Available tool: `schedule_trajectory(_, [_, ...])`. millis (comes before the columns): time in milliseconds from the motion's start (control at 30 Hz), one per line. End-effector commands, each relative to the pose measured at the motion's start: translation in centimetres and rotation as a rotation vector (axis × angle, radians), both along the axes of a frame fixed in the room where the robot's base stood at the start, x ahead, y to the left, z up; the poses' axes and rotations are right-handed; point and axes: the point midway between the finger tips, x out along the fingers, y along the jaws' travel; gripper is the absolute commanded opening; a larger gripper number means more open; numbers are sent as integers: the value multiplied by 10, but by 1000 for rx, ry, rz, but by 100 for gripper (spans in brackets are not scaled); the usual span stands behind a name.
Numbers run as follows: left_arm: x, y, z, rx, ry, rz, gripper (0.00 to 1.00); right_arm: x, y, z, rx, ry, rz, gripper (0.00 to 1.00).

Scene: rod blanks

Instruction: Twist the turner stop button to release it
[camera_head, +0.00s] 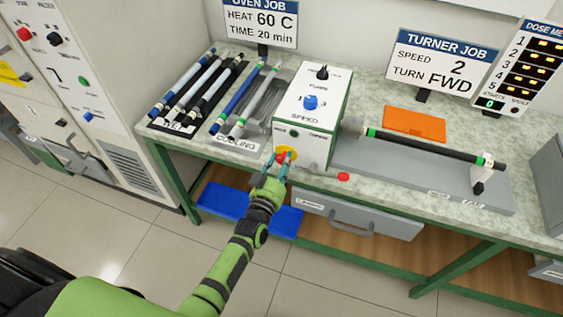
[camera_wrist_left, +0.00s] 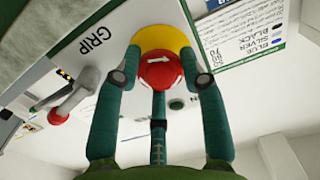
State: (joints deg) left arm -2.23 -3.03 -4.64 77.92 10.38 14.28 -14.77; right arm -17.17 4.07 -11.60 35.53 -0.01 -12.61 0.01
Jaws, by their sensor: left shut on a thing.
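The red stop button (camera_head: 281,157) sits on a yellow disc (camera_head: 291,151) low on the front of the white turner box (camera_head: 308,105). In the left wrist view the button (camera_wrist_left: 160,72) shows a white arrow, with the yellow disc (camera_wrist_left: 161,37) behind it. My left gripper (camera_head: 280,162) reaches up to the box front and is shut on the button, one finger on each side. The fingers partly hide the button in the head view. My right gripper is not in view.
A dark rod (camera_head: 430,148) extends right from the turner box above a grey base plate. A red knob (camera_head: 343,177) is near the table's front edge. Several rods lie on the left trays. An orange sheet (camera_head: 413,123) lies behind the rod. A blue tray (camera_head: 235,203) is below.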

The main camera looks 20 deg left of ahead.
Motion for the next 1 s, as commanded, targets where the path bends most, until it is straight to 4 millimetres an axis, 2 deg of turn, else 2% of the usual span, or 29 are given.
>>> schedule_trajectory(67, [1,0,2,-1,-5,1,8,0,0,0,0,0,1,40])
schedule_trajectory(100, [1,0,2,-1,-5,1,57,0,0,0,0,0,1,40])
schedule_trajectory(133, [1,0,2,-1,-5,1,66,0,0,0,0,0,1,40])
schedule_trajectory(467, [0,0,1,-1,-3,1,66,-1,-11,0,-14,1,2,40])
schedule_trajectory(567, [-6,0,1,-2,-2,1,66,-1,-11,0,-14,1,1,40])
schedule_trajectory(667, [-20,1,0,-2,-1,1,66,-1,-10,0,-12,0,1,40])
schedule_trajectory(1000, [-91,3,0,-1,-1,0,66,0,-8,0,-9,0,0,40])
